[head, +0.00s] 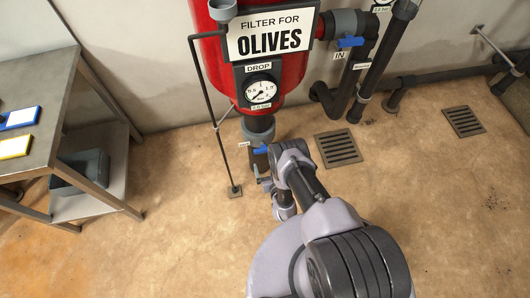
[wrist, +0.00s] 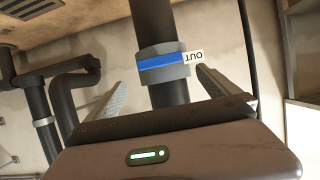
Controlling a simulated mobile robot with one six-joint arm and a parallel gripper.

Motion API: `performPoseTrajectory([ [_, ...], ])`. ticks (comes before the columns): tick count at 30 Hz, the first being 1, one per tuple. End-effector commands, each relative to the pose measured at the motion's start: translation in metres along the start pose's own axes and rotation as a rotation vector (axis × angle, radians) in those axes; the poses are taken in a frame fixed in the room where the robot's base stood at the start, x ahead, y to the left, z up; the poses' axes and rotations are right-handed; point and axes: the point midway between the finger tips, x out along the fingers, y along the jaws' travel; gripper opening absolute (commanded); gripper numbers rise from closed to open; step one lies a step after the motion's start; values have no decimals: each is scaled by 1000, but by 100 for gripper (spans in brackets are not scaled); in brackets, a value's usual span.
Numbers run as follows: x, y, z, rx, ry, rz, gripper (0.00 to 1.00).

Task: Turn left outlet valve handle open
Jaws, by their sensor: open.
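The outlet valve's blue handle (wrist: 162,61) lies crosswise to its dark pipe in the wrist view, on a grey valve body (wrist: 176,75). An upside-down "OUT" tag (wrist: 194,57) sits at its right end. In the head view the blue handle (head: 262,150) shows below the red filter tank, partly hidden by my arm. My gripper (wrist: 160,68) is open, with one finger on either side of the pipe and valve. Nothing is held. I cannot tell whether a finger touches the handle. In the head view my gripper is mostly hidden behind my wrist.
The red tank (head: 290,80) bears a pressure gauge (head: 261,91). Another blue handle (head: 350,42) is by the "IN" tag. A thin dark pipe (head: 208,105) stands left of the outlet. A metal table (head: 58,110) is at left. Floor grates (head: 338,148) lie right; open floor surrounds my arm.

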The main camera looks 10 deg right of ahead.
Motion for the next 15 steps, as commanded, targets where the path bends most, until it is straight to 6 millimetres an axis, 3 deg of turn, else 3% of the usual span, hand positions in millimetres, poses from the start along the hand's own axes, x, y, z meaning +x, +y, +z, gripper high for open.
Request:
performPoseTrajectory([
  [3, 38, 0, 7, -1, 4, 0, 100],
  [6, 61, 0, 7, -1, 2, 0, 100],
  [10, 82, 0, 5, -1, 1, 0, 100],
  [15, 92, 0, 2, -1, 0, 0, 100],
])
